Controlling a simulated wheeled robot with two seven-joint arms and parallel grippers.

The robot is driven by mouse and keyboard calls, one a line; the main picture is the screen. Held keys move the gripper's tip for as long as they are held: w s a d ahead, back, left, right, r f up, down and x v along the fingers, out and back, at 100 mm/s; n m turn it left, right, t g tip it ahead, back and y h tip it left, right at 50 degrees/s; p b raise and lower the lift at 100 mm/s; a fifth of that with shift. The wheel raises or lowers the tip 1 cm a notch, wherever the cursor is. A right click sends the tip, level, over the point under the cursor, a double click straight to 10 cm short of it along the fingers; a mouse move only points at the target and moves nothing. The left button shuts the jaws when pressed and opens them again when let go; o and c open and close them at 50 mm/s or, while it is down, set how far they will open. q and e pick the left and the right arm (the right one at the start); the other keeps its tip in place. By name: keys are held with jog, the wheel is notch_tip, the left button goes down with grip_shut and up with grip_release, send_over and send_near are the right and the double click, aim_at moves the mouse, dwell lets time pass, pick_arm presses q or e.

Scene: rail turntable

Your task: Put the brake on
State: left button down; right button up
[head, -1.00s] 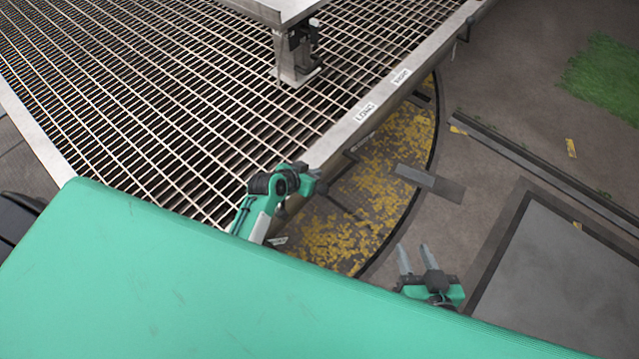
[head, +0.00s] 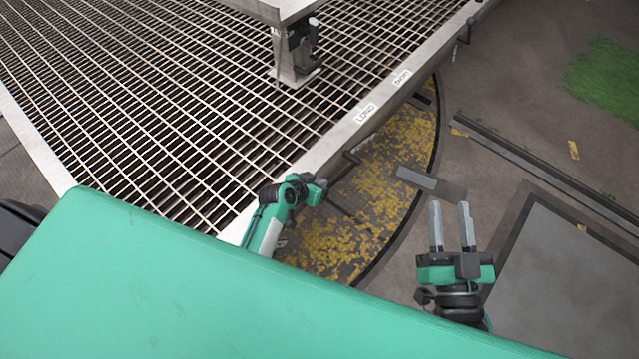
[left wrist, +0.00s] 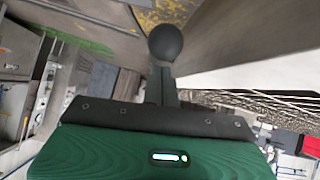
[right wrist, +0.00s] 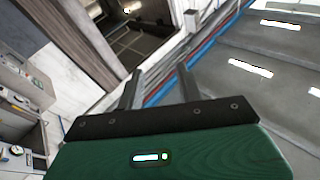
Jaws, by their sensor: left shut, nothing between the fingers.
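A round black knob (left wrist: 166,43) fills the top middle of the left wrist view. It sits just beyond the fingertips of my left gripper (left wrist: 161,72), which is shut and empty; I cannot tell whether they touch. In the head view my left gripper (head: 318,190) is beside the turntable's front edge, its fingers not clear. A dark handle (head: 351,157) sticks out from that edge near the LONG label. My right gripper (head: 452,208) is open and empty over the floor at the right; its parted fingers also show in the right wrist view (right wrist: 159,76).
The turntable's pale edge beam (head: 340,139) runs diagonally beside a grated deck. A post with a black fitting (head: 300,45) stands on the deck. Another dark handle (head: 467,28) is farther along the beam. A yellow-flecked pit floor (head: 400,150) lies below. A rail (head: 540,167) crosses the right.

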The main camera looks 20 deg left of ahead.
pick_arm(q)
jog(key=shift+s+a+f, duration=0.1)
jog(key=shift+s+f, duration=0.1)
jog(key=shift+f, duration=0.3)
jog(key=shift+s+a+f, duration=0.1)
jog(key=shift+s+f, duration=0.1)
jog(key=shift+f, duration=0.3)
jog(key=shift+s+f, duration=0.1)
jog(key=shift+f, duration=0.1)
pick_arm(e)
jog(key=shift+w+d+r+t, duration=0.15)
jog(key=shift+d+r+t, duration=0.1)
jog(key=shift+r+t, duration=0.4)
jog(key=shift+r, duration=0.15)
pick_arm(q)
jog(key=shift+r, duration=0.15)
pick_arm(e)
jog(key=shift+g, duration=0.25)
